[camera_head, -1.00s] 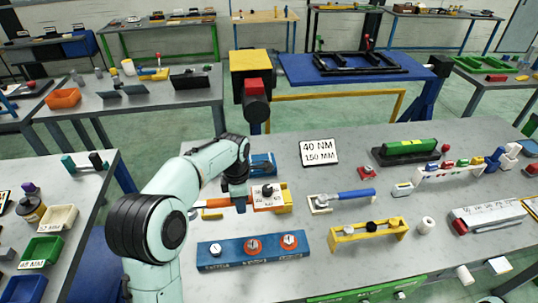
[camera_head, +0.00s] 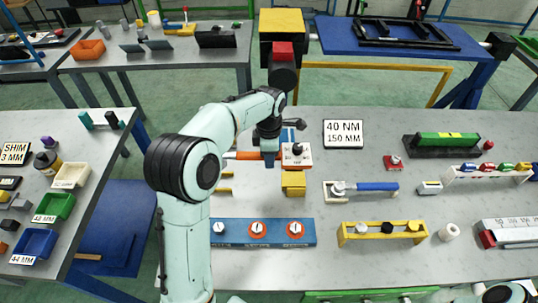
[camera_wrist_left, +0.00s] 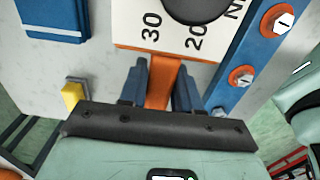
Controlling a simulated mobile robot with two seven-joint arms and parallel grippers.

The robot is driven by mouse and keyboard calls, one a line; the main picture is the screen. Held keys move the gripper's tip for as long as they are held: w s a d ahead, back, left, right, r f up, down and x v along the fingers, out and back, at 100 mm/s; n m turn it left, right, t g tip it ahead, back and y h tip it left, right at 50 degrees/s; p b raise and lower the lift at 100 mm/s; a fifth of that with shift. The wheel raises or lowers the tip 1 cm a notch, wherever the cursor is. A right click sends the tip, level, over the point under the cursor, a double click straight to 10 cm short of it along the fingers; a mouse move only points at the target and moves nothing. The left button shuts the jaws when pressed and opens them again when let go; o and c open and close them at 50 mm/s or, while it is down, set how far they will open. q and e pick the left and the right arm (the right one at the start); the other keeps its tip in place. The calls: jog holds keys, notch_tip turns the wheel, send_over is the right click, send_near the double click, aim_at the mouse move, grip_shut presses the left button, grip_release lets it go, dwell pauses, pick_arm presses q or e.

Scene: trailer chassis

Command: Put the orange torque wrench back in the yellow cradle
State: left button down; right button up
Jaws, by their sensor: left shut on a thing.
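The orange torque wrench (camera_head: 243,155) lies crosswise in my left gripper (camera_head: 268,158). Its orange shaft (camera_wrist_left: 160,88) shows between the two blue-grey fingers in the left wrist view. At its right end is a white scale plate (camera_head: 303,161) with a black knob; numbers 30 and 20 show on the plate (camera_wrist_left: 135,30) in the wrist view. The yellow cradle shows as a yellow block (camera_head: 293,184) just in front of the plate and small yellow pieces (camera_head: 225,190) to the left. The wrench appears apart from it, above or behind.
A blue-handled wrench (camera_head: 370,187) rests on a pale holder to the right. A yellow rack (camera_head: 383,235) stands nearer. A 40 NM sign (camera_head: 343,134) stands behind, right.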

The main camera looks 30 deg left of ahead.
pick_arm(q)
jog(key=shift+f, duration=0.85)
jog(key=shift+f+b, duration=1.7)
jog(key=shift+f, duration=2.5)
pick_arm(e)
jog(key=s+f, duration=0.4)
jog(key=shift+s+f+g, duration=0.3)
jog(key=shift+s+f, duration=0.1)
jog(key=shift+w+r, duration=0.15)
jog(key=shift+r, duration=0.05)
pick_arm(q)
jog(key=shift+c, duration=1.2)
grip_release()
jog(key=shift+f, duration=0.1)
